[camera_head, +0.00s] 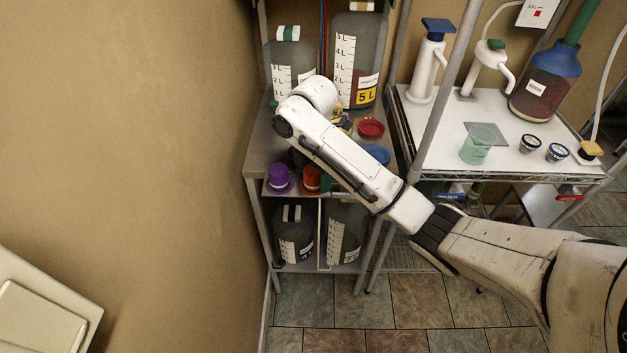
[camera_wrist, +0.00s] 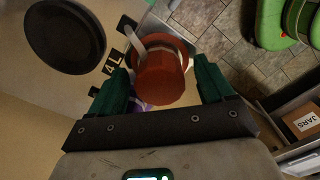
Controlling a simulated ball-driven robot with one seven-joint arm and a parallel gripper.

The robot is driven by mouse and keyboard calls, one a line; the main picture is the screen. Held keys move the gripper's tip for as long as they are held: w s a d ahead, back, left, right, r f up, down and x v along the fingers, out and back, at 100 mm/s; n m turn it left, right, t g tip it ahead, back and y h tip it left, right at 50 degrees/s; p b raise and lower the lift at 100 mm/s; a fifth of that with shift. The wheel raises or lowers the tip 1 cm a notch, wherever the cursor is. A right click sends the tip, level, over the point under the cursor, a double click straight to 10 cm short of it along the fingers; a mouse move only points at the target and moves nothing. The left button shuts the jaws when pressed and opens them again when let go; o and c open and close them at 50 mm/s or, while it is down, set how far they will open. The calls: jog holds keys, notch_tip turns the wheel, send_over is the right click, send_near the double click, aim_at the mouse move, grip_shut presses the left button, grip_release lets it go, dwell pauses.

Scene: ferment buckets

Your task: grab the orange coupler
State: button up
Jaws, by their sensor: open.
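The orange coupler (camera_head: 311,179) stands upright near the front edge of the left shelf unit, right beside a purple coupler (camera_head: 279,178). In the wrist view the orange coupler (camera_wrist: 162,78) is between the two green fingers of my gripper (camera_wrist: 161,85), with a finger on each side. The fingers are open; I cannot tell whether either touches it. A strip of purple shows below it there. In the head view my arm hides most of my gripper and part of the shelf behind the couplers.
A red lid (camera_head: 371,128) and a blue lid (camera_head: 377,154) lie on the same shelf. Large bottles (camera_head: 357,60) stand behind. A white-topped table (camera_head: 420,145) with pumps and jars is at right. A wall borders the left side. A JARS box (camera_wrist: 303,122) shows in the wrist view.

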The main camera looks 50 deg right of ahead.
jog(key=shift+c, duration=0.3)
jog(key=c, duration=1.2)
jog(key=shift+o, duration=0.2)
